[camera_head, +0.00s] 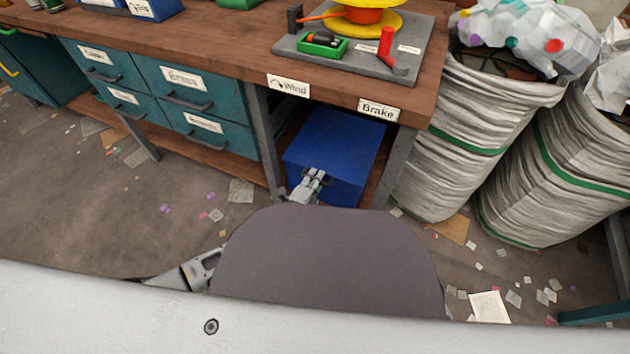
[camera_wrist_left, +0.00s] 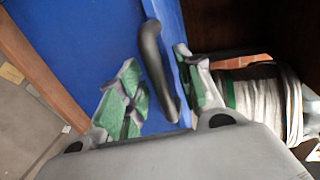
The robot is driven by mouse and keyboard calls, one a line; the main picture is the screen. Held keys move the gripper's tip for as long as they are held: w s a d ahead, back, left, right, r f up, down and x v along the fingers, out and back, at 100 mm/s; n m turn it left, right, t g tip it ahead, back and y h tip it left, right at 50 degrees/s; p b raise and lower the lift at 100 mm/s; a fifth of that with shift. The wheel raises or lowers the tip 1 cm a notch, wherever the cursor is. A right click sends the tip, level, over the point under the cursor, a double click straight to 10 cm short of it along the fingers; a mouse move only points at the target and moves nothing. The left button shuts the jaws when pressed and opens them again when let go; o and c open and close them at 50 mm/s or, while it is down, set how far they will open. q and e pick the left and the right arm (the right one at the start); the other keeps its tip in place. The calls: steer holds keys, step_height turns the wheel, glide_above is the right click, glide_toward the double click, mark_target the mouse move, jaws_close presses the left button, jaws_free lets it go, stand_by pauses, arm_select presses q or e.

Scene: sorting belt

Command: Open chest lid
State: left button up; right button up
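The blue chest (camera_head: 335,145) stands in the bay under the workbench, with its top visible and flat. Its blue front also fills part of the left wrist view (camera_wrist_left: 95,30). A dark curved handle (camera_wrist_left: 151,62) shows on the chest front. My left gripper (camera_head: 314,178) is at the front of the chest. In the left wrist view its green-padded fingers (camera_wrist_left: 156,70) are apart, one on each side of the handle, with gaps visible. The lid looks closed; its seam cannot be made out. My right gripper is not in view.
The workbench (camera_head: 230,50) overhangs the chest, with a leg (camera_head: 400,165) close on its right. Teal drawers (camera_head: 205,85) are at left. Bins (camera_head: 475,130) full of scrap stand at right. Paper scraps litter the floor.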

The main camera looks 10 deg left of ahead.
arm_select(q)
jaws_close()
stand_by(0.3)
steer(key=shift+r, duration=0.15)
stand_by(0.3)
